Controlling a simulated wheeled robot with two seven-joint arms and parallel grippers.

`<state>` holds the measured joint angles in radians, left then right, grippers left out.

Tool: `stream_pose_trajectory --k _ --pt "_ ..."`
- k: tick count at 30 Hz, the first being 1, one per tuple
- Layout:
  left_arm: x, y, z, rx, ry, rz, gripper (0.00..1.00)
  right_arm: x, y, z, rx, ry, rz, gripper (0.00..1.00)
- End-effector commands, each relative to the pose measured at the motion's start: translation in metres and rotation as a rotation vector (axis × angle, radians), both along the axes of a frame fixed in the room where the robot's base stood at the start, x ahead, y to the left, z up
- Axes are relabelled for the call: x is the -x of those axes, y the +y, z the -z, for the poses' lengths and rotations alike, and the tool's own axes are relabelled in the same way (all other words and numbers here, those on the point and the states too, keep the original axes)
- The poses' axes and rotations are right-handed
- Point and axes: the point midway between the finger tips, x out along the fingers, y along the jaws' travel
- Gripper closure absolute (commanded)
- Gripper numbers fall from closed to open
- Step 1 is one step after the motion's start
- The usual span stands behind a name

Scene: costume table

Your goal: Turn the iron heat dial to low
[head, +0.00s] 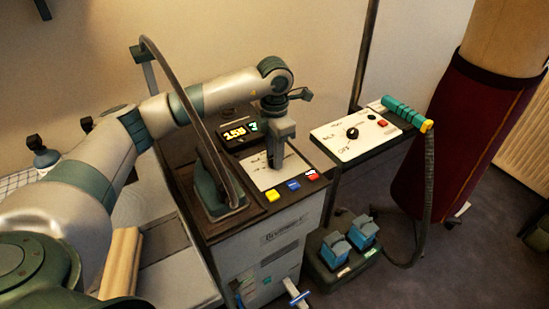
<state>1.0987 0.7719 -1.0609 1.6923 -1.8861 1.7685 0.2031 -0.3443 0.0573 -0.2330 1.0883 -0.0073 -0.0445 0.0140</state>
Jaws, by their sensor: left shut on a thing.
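My left gripper (276,160) points down over the white panel (272,180) on top of the steam cabinet. It is shut on a dial on that panel; the gripper hides the dial, so its pointer cannot be read. Only parts of the printed marks around it show. A dark green iron (210,194) stands on the cabinet to the left of the gripper. A lit display (237,132) behind the panel shows yellow digits that look like 155. My right gripper is out of view.
Yellow (272,196), blue (293,185) and red (311,174) buttons line the panel's front edge. A second panel (335,147) with a black knob (352,133) stands to the right. A dark hose (190,105) arches over the iron. Blue pedals (350,240) stand on the floor.

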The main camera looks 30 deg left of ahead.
Motion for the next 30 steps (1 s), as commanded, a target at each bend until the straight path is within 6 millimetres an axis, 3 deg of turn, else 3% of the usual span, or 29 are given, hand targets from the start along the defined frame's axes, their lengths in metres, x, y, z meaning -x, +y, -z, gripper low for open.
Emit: stream_pose_trajectory --k 20,21,22,30 --pt "-0.0012 0.0005 -0.0018 0.0 -0.004 -0.086 0.98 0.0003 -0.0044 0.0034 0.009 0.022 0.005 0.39" --pt "-0.0012 0.0005 -0.0018 0.0 -0.004 -0.086 0.66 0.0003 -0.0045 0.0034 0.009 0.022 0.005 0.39" --pt "-0.0011 0.0006 -0.0018 0.0 -0.004 -0.086 0.59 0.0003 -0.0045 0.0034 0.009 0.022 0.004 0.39" --pt "-0.0005 0.0002 -0.0008 0.0 -0.001 -0.084 0.57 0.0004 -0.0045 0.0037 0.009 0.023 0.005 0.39"
